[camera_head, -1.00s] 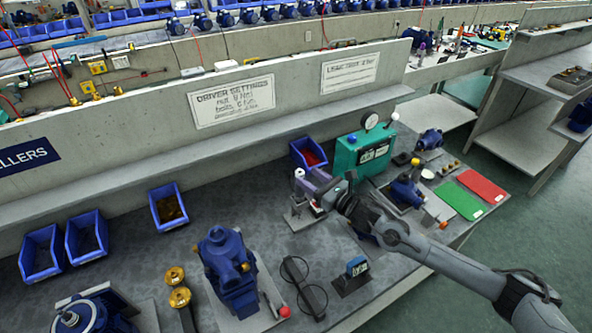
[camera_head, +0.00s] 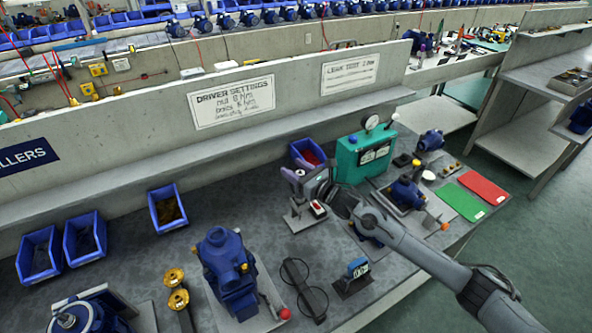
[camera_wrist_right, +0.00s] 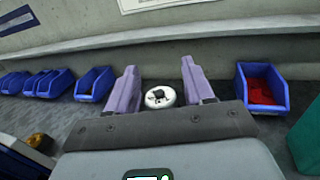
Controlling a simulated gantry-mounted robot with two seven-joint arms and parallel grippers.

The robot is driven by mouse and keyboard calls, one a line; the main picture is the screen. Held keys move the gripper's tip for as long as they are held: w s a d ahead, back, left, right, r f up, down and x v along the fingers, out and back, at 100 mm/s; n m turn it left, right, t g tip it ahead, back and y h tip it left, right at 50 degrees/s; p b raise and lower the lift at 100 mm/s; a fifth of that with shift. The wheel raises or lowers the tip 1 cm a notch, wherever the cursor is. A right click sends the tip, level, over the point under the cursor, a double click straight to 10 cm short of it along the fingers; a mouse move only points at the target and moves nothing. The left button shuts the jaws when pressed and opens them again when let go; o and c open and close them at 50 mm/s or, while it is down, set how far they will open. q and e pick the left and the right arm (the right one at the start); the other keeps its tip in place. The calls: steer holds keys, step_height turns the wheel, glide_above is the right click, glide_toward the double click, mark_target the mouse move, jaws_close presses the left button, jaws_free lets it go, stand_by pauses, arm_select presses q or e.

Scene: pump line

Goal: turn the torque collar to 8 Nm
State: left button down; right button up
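A white round collar (camera_wrist_right: 160,97) with a dark centre and dark marks shows between the fingers in the right wrist view. I take it to be the torque collar; its marks are too small to read. In the head view it belongs to a small upright driver stand (camera_head: 299,222), partly hidden by my gripper. My right gripper (camera_head: 302,178) is at the top of this stand. In the right wrist view its two purple fingers (camera_wrist_right: 162,88) are apart, with a gap on each side of the collar. My left gripper is not in view.
A teal gauge box (camera_head: 362,158) stands close to the right of my gripper. A blue bin with red parts (camera_head: 306,153) is behind it. A blue pump (camera_head: 228,265) stands front left. A sign (camera_head: 232,100) on the wall lists driver settings.

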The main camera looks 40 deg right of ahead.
steer(key=c, duration=0.8)
steer(key=n+g+y+b, duration=0.5)
steer(key=b, duration=0.1)
steer(key=s+a+n+g+y+b, duration=0.1)
steer(key=n+g+y+b, duration=0.4)
steer(key=b, duration=0.1)
steer(key=n+g+y+b, duration=0.4)
steer(key=g+y+b, duration=0.1)
steer(key=b, duration=0.1)
steer(key=shift+s+a+n+y, duration=0.25)
steer(key=shift+a+n+y, duration=0.05)
steer(key=shift+n, duration=0.1)
steer(key=shift+c, duration=0.2)
stand_by(0.5)
